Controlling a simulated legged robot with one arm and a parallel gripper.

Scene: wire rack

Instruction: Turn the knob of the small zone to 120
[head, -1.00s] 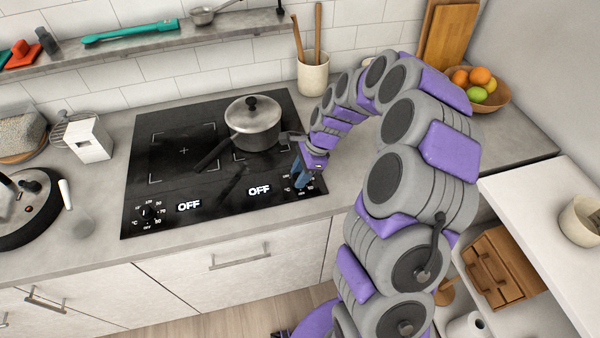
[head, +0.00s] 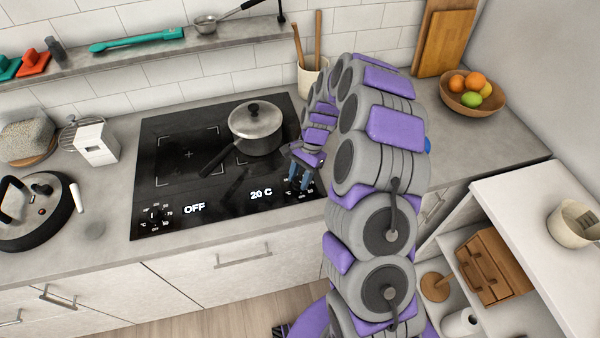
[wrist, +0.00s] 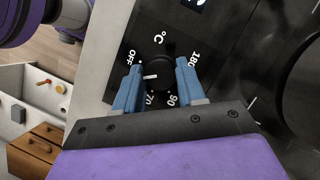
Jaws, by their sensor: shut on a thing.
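The right-hand knob (wrist: 157,72) is round and black, on the front right corner of the black hob (head: 160,178). In the wrist view its white pointer line points left, between OFF and 70 on the dial. My gripper (wrist: 159,66) has its two blue fingers on opposite sides of the knob, shut on it. In the head view my gripper (head: 299,183) reaches down to this corner, and its fingers partly hide the knob. The display (head: 261,194) beside it reads 20 C. The left-hand knob (head: 153,215) is free, and its display (head: 194,209) reads OFF.
A lidded pot (head: 256,122) stands on the rear right zone, its handle pointing front left. A utensil holder (head: 311,79) stands behind my arm. A white box (head: 96,145) and a round black-rimmed appliance (head: 35,210) are left of the hob. The hob's left half is clear.

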